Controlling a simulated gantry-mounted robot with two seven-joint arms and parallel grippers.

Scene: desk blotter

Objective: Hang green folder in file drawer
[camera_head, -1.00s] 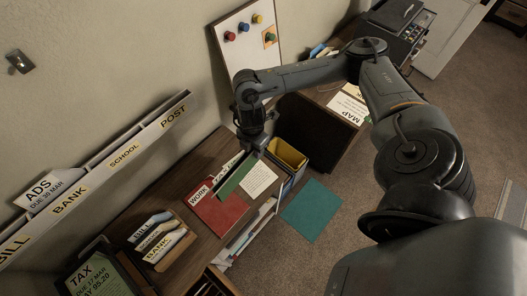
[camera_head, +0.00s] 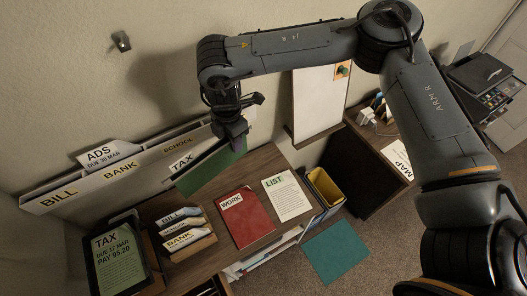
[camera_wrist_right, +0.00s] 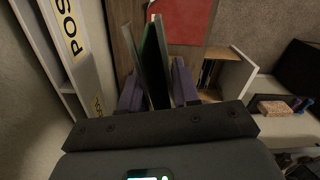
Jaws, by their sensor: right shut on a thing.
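My right gripper (camera_head: 235,133) is shut on the green folder (camera_head: 208,175), which has a white tab reading TAX. The folder hangs tilted in front of the wall file rack, above the back of the desk. In the right wrist view the folder's green face (camera_wrist_right: 154,55) stands edge-on between the purple fingers of the right gripper (camera_wrist_right: 157,90). A dark open compartment (camera_head: 208,290) at the bottom edge of the head view may be the file drawer; its inside is mostly cut off. My left gripper is not in view.
The wall rack (camera_head: 140,165) carries BILL, BANK and SCHOOL labels. On the desk are a small wooden sorter (camera_head: 190,247), a red WORK folder (camera_head: 245,217), a LIST sheet (camera_head: 287,197) and a TAX tablet (camera_head: 118,258). A yellow-lined bin (camera_head: 326,186) stands right of the desk.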

